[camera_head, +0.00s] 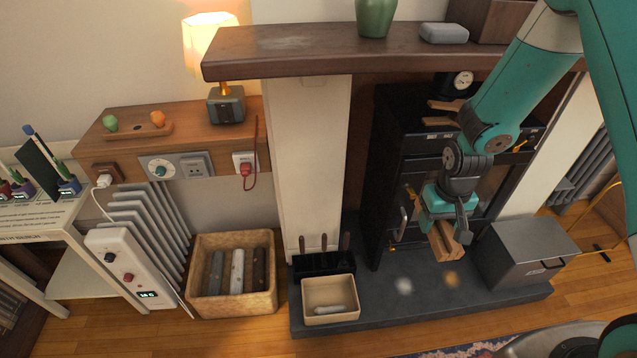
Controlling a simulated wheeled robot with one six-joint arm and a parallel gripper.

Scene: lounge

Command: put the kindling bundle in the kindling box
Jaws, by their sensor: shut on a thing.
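My gripper (448,222) points down in front of the black stove, shut on the kindling bundle (444,243). The bundle is a small group of light-brown sticks, held above the dark hearth slab; its upper part is partly hidden by the fingers. A small open beige box (331,318) stands at the hearth's front left, to the left of and nearer than the bundle, with a pale grey-green piece inside. It looks like the kindling box, but no label shows. My gripper and the bundle are well apart from it.
A black holder (322,264) with upright handles stands behind the beige box. A woven basket (206,306) of logs is further left. A lidded grey metal box (524,252) stands right of the bundle. The stove (386,180) is behind, and the mantel shelf (290,52) overhangs.

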